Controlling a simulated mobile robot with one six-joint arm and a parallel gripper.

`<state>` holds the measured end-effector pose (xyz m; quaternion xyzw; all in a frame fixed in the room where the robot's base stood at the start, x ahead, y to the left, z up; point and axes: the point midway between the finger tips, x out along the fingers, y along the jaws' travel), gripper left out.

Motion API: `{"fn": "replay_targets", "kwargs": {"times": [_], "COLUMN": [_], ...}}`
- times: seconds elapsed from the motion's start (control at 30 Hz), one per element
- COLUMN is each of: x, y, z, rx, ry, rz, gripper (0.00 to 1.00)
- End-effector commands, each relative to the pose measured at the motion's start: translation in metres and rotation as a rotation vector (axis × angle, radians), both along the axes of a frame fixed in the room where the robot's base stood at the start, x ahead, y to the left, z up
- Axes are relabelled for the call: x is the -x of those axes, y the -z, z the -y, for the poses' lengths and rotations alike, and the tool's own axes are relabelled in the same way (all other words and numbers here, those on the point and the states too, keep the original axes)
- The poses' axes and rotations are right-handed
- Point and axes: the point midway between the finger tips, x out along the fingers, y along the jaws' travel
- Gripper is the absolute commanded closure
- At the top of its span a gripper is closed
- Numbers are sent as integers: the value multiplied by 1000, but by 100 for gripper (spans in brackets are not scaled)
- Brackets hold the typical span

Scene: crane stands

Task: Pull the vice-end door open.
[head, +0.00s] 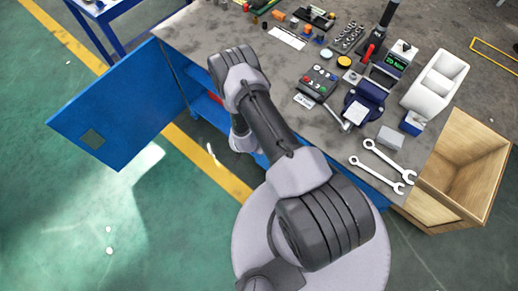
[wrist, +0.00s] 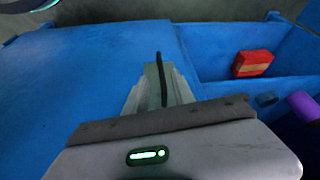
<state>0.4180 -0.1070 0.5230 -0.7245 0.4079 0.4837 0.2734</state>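The vice (head: 365,103) is dark blue and stands on the bench top toward the right end. The cabinet front below it is mostly hidden by my arm; a narrow blue strip (head: 376,190) shows at the right. In the wrist view a plain blue panel (wrist: 85,75) fills the left side; I cannot tell for sure that it is the vice-end door. My gripper (wrist: 158,85) is at this panel, with a thin dark bar (wrist: 160,75) between its fingers. Whether it grips the bar is unclear. In the head view the fingers are hidden.
Another blue door (head: 115,105) stands wide open at the left end. The wrist view shows an open compartment with a red box (wrist: 252,63) and a purple object (wrist: 302,106). A wooden crate (head: 468,160) stands at the bench's right end. Green floor is clear at left.

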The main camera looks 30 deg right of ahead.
Motion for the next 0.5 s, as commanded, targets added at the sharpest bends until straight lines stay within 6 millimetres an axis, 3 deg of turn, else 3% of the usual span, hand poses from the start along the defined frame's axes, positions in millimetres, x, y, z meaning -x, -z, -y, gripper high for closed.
{"fn": "replay_targets", "kwargs": {"times": [0.03, 0.2, 0.5], "x": [-2, -8, -11], "y": [16, 40, 48], "z": [4, 13, 17], "rx": [0, 0, 0], "ry": [2, 1, 0], "rz": [0, 0, 0], "gripper": [69, 69, 69]}}
